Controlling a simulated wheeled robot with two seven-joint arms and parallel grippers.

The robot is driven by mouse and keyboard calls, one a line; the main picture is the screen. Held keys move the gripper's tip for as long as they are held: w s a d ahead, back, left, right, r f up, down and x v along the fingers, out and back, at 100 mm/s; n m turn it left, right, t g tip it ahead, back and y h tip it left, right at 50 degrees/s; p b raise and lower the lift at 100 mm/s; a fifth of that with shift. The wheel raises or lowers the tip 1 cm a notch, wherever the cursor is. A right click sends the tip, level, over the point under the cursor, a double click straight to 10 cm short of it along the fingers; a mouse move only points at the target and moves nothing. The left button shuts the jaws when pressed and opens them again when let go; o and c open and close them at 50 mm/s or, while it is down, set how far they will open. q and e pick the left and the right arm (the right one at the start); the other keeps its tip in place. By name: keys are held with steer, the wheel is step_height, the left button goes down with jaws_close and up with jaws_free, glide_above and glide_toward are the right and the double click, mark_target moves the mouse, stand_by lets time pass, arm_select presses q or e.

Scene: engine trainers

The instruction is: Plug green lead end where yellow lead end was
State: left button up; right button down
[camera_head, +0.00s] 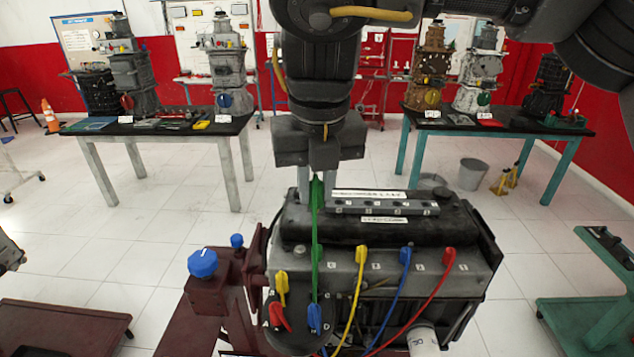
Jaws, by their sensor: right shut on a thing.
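My right gripper (317,186) comes down from the top and is shut on the upper end of the green lead (316,235), above the engine's left part. The green lead hangs straight down to the dark cap (298,335) at the lower left; its lower end is hard to make out. A yellow lead end (362,256) is on the engine's front ledge. Another yellow end (282,287) stands at the cap's upper left. My left gripper is not in view.
Blue (405,256) and red (449,257) lead ends stand right of the yellow one on the ledge. Red (281,318) and blue (314,318) ends are on the cap. A maroon stand with a blue knob (202,263) is left of the engine (345,220).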

step_height(320, 180, down, 13)
steer(key=b, duration=0.7)
steer(key=shift+b, duration=0.4)
stand_by(0.5)
steer(key=shift+r, duration=0.1)
steer(key=shift+p, duration=0.3)
stand_by(0.5)
steer(key=shift+f+b, duration=1.9)
steer(key=shift+f, duration=0.9)
steer(key=shift+f, duration=0.85)
stand_by(0.4)
